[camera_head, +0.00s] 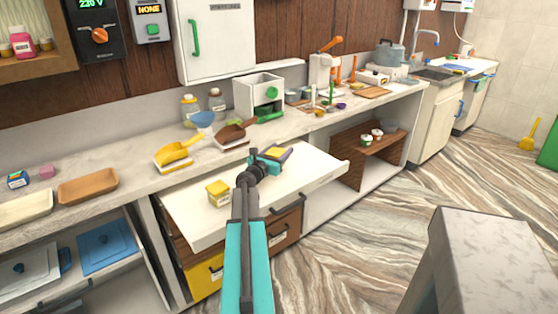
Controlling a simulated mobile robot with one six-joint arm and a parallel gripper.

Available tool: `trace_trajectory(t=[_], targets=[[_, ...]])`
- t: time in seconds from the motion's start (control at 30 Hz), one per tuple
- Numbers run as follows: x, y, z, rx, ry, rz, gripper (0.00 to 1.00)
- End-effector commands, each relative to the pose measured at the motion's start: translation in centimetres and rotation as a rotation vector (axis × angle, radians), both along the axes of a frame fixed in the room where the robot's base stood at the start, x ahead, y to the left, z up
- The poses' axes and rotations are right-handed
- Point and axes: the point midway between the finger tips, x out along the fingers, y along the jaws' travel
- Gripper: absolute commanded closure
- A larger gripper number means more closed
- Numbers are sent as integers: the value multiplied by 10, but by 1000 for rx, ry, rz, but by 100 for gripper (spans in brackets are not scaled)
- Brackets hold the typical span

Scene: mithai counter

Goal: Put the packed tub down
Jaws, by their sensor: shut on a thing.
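My gripper (268,160) reaches out over the white pull-out board (196,232) below the counter. It is shut on a small tub (284,152) that looks yellow with a dark purple part. The jaws and wrist hide much of it. I cannot tell whether its underside touches the board. A second small yellow tub (218,192) with a pale label stands upright on the board, left of my gripper and apart from it.
Yellow (178,154) and brown (234,132) scoops lie on the counter behind the board. A white box with a green knob (259,96) stands farther back. The board's front-left and right parts are clear. A grey block (488,255) stands at front right.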

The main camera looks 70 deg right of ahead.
Motion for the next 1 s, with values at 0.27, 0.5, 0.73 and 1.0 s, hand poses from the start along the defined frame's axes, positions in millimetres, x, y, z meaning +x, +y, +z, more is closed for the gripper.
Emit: trace_trajectory(t=[0.27, 0.5, 0.73, 1.0], targets=[[1, 0, -3, 0, 1, 1, 77], [1, 0, -26, 1, 2, 1, 77], [1, 1, -37, 0, 0, 2, 77], [2, 1, -38, 0, 0, 2, 77]])
